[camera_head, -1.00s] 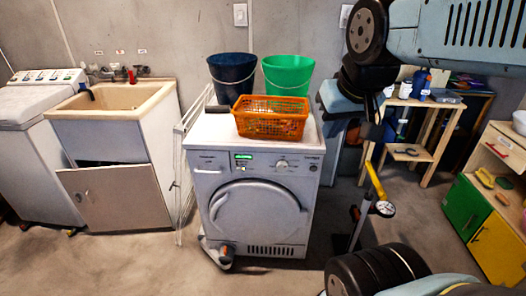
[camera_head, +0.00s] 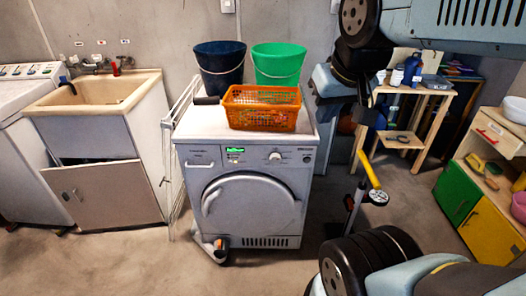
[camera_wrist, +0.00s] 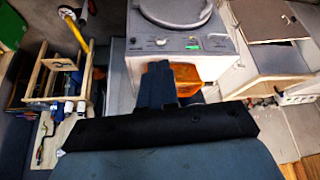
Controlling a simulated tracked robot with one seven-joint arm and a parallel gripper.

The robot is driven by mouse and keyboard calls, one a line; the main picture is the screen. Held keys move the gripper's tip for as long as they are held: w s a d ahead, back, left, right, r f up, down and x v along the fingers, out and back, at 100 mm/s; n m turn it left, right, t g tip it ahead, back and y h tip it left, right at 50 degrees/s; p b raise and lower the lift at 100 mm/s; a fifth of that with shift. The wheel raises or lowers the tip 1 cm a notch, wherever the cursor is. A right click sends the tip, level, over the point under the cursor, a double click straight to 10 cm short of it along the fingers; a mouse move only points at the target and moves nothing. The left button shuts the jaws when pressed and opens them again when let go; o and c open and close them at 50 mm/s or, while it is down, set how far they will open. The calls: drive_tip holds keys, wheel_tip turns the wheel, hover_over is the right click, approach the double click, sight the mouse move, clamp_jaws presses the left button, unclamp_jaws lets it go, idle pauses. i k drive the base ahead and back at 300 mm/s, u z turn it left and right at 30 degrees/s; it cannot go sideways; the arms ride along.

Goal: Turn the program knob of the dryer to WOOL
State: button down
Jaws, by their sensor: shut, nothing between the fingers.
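The white dryer (camera_head: 252,245) stands in the middle of the head view, its round door shut. Its program knob (camera_head: 275,156) is on the front panel, right of a lit green display (camera_head: 235,150). The knob's setting and labels are too small to read. In the wrist view the dryer appears upside down, with the knob (camera_wrist: 161,42) left of the green display (camera_wrist: 192,47). My gripper (camera_wrist: 158,72) is shut and empty in the wrist view. It overlaps the dryer's top in the picture and is apart from the knob. The fingertips cannot be made out in the head view.
An orange basket (camera_head: 262,121), a dark blue bucket (camera_head: 219,68) and a green bucket (camera_head: 278,66) are on or behind the dryer's top. A drying rack (camera_head: 178,150) and sink (camera_head: 98,98) are left. A yellow-handled pump (camera_head: 369,171) stands right. Floor before the dryer is mostly clear.

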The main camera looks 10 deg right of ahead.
sight(275, 159)
drive_tip(key=u, duration=0.45)
drive_tip(key=k, duration=0.95)
drive_tip(key=z, duration=0.4)
drive_tip(key=i, duration=0.5)
drive_tip(key=u, duration=0.05)
